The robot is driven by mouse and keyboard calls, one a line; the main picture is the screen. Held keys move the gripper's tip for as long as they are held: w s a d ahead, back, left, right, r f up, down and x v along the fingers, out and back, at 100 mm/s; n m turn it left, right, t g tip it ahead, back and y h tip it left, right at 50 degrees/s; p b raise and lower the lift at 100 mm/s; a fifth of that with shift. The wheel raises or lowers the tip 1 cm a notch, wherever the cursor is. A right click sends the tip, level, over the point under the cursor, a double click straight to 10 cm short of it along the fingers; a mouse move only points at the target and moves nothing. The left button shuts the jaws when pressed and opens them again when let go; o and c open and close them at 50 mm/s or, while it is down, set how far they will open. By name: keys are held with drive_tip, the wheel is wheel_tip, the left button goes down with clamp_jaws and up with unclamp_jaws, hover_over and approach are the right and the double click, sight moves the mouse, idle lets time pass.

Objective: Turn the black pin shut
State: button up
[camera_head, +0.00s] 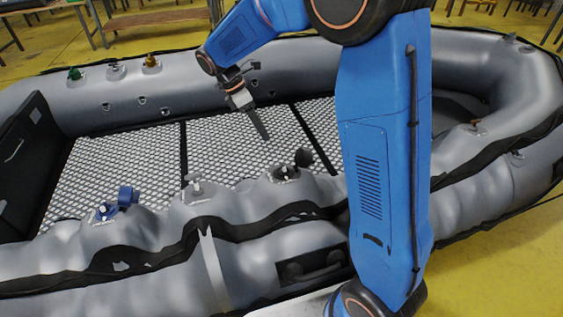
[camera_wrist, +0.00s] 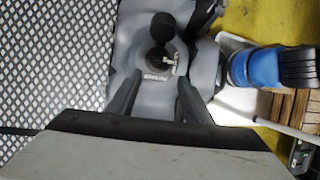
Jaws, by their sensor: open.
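The black pin (camera_head: 286,173) sits on a grey valve mount on the near tube of the inflatable boat, right of the middle. Its round black cap (camera_head: 304,158) stands open beside it. In the wrist view the pin (camera_wrist: 160,61) lies just beyond the fingertips, with a small pale bar on it, and the cap (camera_wrist: 163,27) is above it in the picture. My gripper (camera_head: 262,130) hangs over the boat floor, behind and left of the pin in the head view. In the wrist view my gripper (camera_wrist: 160,80) is open and empty, its fingers apart and not touching the pin.
A blue-capped valve (camera_head: 118,203) and a grey valve (camera_head: 198,186) stand left on the same near tube (camera_head: 165,225). Green, white and orange valves (camera_head: 151,64) line the far tube. The patterned boat floor (camera_head: 225,140) is clear. Wooden benches stand behind.

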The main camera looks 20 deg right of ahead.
sight(283, 165)
drive_tip(key=x, duration=1.6)
drive_tip(key=shift+w, duration=0.1)
drive_tip(key=c, duration=1.1)
